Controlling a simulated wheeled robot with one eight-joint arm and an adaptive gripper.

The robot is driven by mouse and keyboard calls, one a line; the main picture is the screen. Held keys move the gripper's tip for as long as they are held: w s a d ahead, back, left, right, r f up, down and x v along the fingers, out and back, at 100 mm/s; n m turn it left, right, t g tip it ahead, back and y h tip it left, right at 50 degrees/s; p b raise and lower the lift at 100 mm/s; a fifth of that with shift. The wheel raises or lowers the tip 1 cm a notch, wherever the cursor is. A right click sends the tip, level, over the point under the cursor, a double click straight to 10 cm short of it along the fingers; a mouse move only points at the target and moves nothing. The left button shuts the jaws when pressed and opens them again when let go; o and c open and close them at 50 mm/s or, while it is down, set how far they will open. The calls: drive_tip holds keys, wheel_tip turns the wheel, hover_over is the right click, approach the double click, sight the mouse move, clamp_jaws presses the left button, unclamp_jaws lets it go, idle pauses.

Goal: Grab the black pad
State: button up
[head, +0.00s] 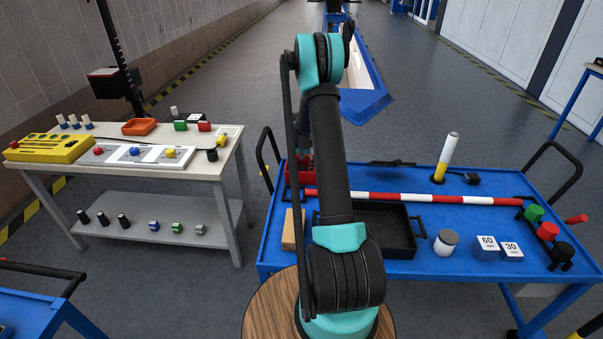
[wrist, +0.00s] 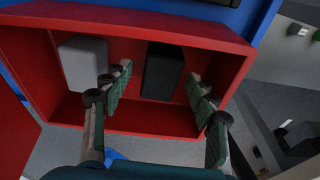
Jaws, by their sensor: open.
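My gripper (wrist: 160,88) is open and empty. Its two green-padded fingers lie left and right of the black pad in the picture. The left fingertip shows between the two pads, the right one near the box's right wall. I cannot tell how deep the fingertips reach beside the pad. In the head view my arm hides the gripper, and the pads cannot be made out.
The blue cart (head: 430,268) carries a red-white striped bar (head: 420,198), a black tray (head: 385,228), a white-yellow cylinder (head: 447,157) and weight blocks marked 60 (head: 487,247) and 30 (head: 511,251). A workbench (head: 215,160) with small parts stands left, with open floor between.

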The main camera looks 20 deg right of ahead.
drive_tip(key=shift+f, duration=0.55)
drive_tip(key=shift+w, duration=0.1)
drive_tip(key=c, duration=1.3)
